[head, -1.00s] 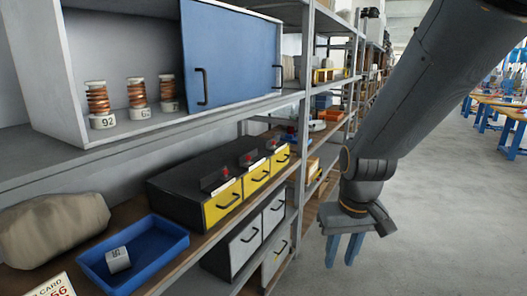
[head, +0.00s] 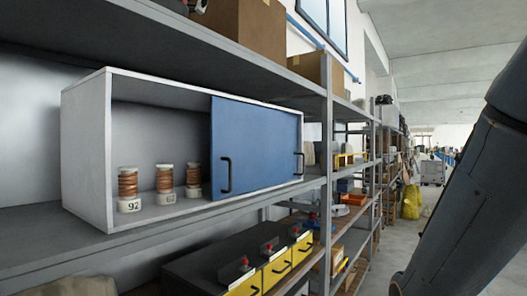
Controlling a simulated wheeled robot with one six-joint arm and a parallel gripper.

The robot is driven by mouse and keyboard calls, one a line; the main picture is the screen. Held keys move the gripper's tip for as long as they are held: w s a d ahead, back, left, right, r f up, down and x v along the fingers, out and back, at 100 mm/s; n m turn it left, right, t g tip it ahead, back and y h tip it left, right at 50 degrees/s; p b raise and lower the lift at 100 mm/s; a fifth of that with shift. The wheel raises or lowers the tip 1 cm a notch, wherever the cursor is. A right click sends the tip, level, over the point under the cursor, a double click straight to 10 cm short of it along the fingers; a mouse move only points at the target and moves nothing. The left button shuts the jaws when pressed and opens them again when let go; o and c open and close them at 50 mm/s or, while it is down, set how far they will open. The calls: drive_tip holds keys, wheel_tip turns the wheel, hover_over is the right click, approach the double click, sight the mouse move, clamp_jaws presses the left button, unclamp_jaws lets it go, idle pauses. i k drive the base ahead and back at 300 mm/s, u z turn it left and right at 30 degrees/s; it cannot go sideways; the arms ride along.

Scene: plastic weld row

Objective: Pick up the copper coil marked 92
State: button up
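The copper coil marked 92 (head: 128,188) stands upright on a white base at the left of the open part of a grey cabinet (head: 88,150). Its base carries the number 92. A second copper coil (head: 165,183), whose mark looks like 62, stands to its right. A third coil (head: 193,178) stands beside the sliding door; its mark is not readable. The blue sliding door (head: 254,145) covers the cabinet's right part. My arm shows at the right edge, far from the coils. My gripper is out of view.
Cardboard boxes (head: 248,28) stand on the upper shelf.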

sight(130, 203)
drive_tip(key=z, duration=0.8)
drive_tip(key=i, duration=0.35)
drive_tip(key=u, duration=2.3)
